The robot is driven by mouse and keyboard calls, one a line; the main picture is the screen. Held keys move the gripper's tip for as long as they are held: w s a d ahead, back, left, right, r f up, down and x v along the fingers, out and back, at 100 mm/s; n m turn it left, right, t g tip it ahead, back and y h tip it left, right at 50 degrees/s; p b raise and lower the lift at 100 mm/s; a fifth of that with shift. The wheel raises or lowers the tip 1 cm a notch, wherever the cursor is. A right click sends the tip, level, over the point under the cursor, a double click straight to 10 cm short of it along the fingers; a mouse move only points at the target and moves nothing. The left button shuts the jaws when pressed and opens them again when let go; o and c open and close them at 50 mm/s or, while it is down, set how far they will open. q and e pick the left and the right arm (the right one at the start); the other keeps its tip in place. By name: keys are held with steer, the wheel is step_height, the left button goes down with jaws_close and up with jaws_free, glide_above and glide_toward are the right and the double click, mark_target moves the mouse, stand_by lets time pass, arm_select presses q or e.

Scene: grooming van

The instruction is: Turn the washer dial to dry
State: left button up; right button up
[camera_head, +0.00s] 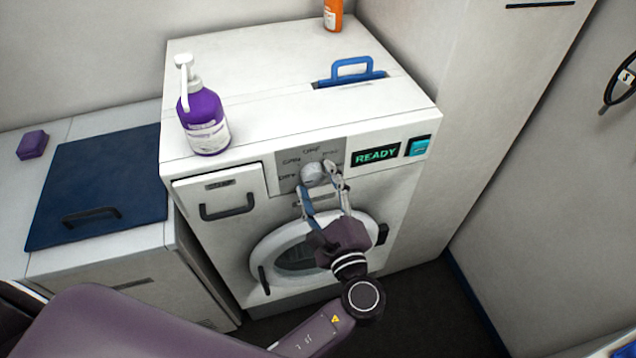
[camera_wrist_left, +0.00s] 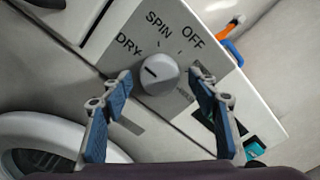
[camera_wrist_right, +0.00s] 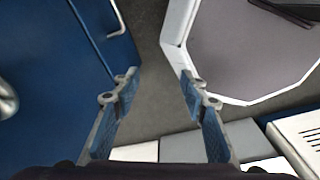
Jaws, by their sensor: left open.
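The washer dial (camera_head: 314,174) is a round grey knob on the grey panel at the washer's upper front. In the left wrist view the dial (camera_wrist_left: 158,74) has a dark mark on its upper-left part, toward the DRY label (camera_wrist_left: 128,45); SPIN and OFF also show. My left gripper (camera_head: 321,182) is open at the dial, its fingers on either side. In the left wrist view the left gripper (camera_wrist_left: 160,78) has a fingertip left and right of the knob; contact cannot be told. My right gripper (camera_wrist_right: 159,77) is open and empty, away from the washer.
The washer display (camera_head: 376,155) reads READY, with a teal button (camera_head: 417,147) beside it. A purple pump bottle (camera_head: 203,120) stands on the washer top near the front left edge. The drawer handle (camera_head: 227,208) and round door (camera_head: 275,245) are close to my left arm.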

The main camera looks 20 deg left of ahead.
arm_select(q)
steer(key=shift+s+d, duration=0.15)
steer(key=shift+s, duration=0.05)
steer(key=v, duration=1.1)
steer(key=shift+s+d, duration=0.2)
